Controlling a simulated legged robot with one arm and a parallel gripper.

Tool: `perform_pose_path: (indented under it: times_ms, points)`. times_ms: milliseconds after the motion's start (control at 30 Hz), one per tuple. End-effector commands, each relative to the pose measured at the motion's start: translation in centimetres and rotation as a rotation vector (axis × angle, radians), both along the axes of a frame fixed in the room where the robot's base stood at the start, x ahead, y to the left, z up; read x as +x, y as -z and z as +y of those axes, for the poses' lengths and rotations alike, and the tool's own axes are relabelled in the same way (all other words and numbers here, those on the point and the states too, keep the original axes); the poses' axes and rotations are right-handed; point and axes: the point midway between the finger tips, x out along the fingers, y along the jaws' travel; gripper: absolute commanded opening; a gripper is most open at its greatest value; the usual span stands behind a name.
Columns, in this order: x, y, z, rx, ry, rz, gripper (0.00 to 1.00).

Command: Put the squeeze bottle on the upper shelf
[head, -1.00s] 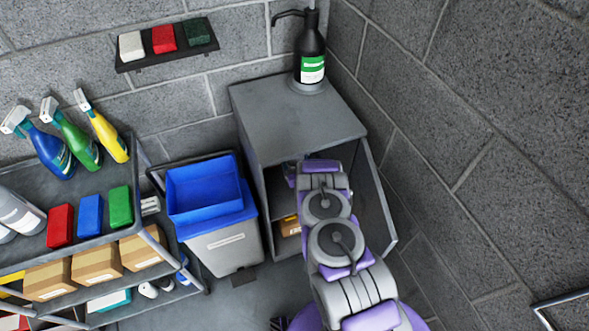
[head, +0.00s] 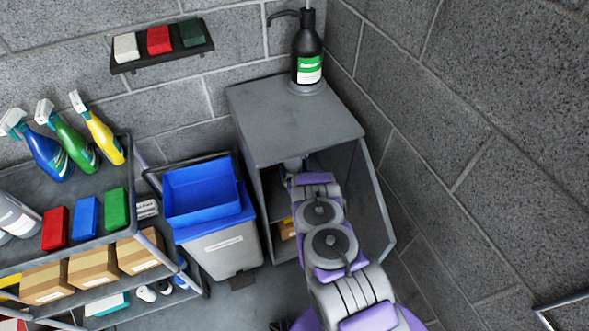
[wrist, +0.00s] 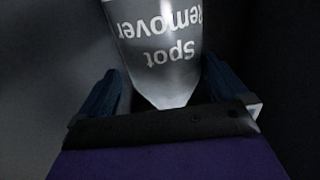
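The squeeze bottle (wrist: 165,50) is pale grey, with "Spot Remover" lettering upside down in the wrist view. Its narrowing end points toward my palm. My gripper (wrist: 163,75) has its two dark blue fingers on either side of the bottle, very close to it. I cannot tell whether they press on it. In the head view my gripper is inside the open front of the grey cabinet (head: 295,125), largely hidden by the cabinet top and my own arm. Which surface is the upper shelf is not clear from the pictures.
A black pump bottle (head: 308,50) stands on the cabinet top. A brown box (head: 287,229) sits low inside. A blue-topped bin (head: 215,215) and a cart (head: 75,178) with spray bottles stand left. A small wall shelf (head: 165,60) holds sponges. Block wall rises at right.

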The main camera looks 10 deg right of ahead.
Motion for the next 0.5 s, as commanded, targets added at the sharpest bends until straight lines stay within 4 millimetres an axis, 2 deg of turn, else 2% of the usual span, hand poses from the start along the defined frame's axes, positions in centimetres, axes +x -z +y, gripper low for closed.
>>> perform_pose_path:
  times_ms: [167, 267, 367, 500]
  points:
    - [-0.1, -0.2, 0.1, 0.000, -0.001, 0.001, 1.00]
    - [-1.0, -0.1, 0.0, 0.000, 0.000, 0.005, 1.00]
    - [-2.5, -0.2, -0.1, 0.001, 0.000, 0.004, 1.00]
    - [-5.4, -0.2, -0.3, 0.001, 0.001, 0.008, 1.00]
